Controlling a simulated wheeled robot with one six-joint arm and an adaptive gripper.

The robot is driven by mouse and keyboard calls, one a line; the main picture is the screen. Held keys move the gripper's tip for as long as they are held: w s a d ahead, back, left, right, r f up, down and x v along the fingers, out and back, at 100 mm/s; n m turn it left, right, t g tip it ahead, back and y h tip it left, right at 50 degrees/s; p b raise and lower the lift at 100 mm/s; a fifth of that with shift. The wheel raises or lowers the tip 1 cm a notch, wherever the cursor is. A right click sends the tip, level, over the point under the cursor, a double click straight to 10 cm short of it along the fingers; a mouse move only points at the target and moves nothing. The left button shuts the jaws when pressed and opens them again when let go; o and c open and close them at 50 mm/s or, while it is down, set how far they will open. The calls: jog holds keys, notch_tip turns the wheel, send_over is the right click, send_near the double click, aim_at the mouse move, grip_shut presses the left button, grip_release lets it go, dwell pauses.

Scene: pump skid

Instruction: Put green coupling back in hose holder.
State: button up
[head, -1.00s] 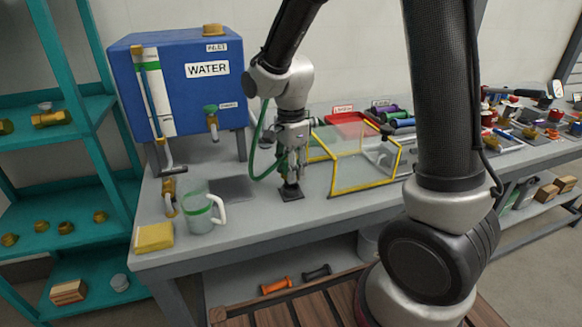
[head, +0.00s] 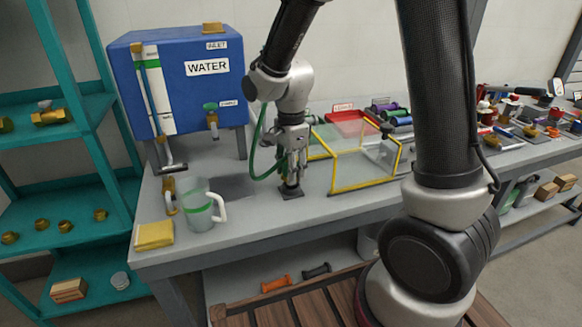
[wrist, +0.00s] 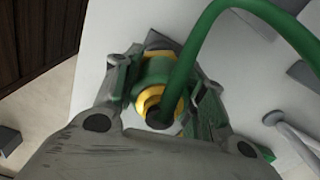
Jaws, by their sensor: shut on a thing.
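My gripper (head: 291,177) points down over the bench, just left of the yellow-framed clear guard. In the wrist view my gripper (wrist: 160,85) is shut on the green coupling (wrist: 155,75), a green band with yellow rings. The green hose (wrist: 205,40) runs from the coupling's near end and arcs up to the right; in the head view the hose (head: 256,150) loops left of my wrist. A small dark base, probably the hose holder (head: 291,192), is directly under the fingertips. The coupling is hidden in the head view, and I cannot tell whether it is seated in the holder.
The blue water tank (head: 180,80) stands at the back left. The yellow-framed guard (head: 365,160) is close on the right. A dark flat mat (head: 230,187) lies left of my gripper.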

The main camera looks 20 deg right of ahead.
jog(key=shift+f, duration=1.15)
jog(key=o, duration=1.3)
notch_tip(320, 180, up, 12)
jog(key=shift+r, duration=0.1)
